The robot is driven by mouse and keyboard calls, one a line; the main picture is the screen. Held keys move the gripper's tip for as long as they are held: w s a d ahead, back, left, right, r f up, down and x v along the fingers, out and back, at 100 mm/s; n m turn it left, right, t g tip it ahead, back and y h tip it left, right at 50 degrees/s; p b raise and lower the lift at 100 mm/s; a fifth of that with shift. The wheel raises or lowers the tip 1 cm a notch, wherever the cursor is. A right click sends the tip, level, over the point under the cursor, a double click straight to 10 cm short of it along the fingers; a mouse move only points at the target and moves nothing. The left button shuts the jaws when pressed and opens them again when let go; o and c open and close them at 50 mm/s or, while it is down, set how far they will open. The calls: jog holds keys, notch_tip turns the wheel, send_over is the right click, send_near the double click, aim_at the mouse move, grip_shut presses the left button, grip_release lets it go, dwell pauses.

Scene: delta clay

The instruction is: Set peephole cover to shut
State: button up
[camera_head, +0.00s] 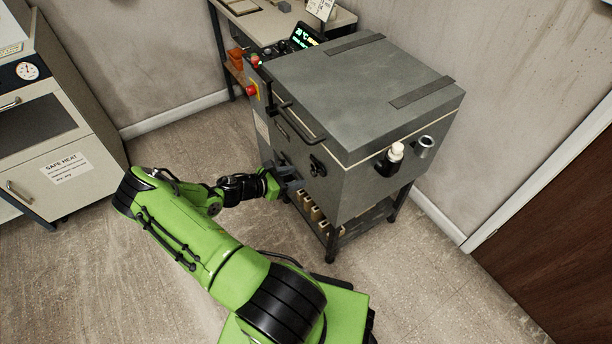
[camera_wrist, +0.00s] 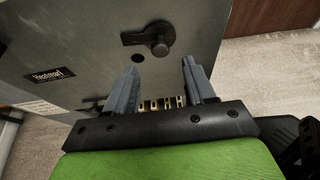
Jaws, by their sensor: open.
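The grey kiln (camera_head: 350,100) stands in front of my arm, and its front face fills much of the wrist view. A black pivoting piece with a round knob, apparently the peephole cover (camera_wrist: 148,37), lies across that face. It also shows in the head view (camera_head: 317,165). A small dark round hole, apparently the peephole (camera_wrist: 138,58), is visible just below the cover and is not covered by it. My gripper (camera_wrist: 161,68) is open and empty, with its fingers apart below the cover and not visibly touching it. In the head view, my gripper (camera_head: 291,185) is close to the kiln's lower front.
A black handle (camera_head: 300,122) sticks out from the kiln front. A stand (camera_head: 331,240) with pale blocks on its shelf is under the kiln. A white bottle-like item (camera_head: 395,153) and a metal cup-like fitting (camera_head: 425,146) are on its right side. Floor is clear at left.

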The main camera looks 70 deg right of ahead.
aim_at(312, 174)
jog(key=b+x, duration=0.1)
jog(key=x, duration=0.5)
jog(key=shift+a, duration=0.1)
grip_shut()
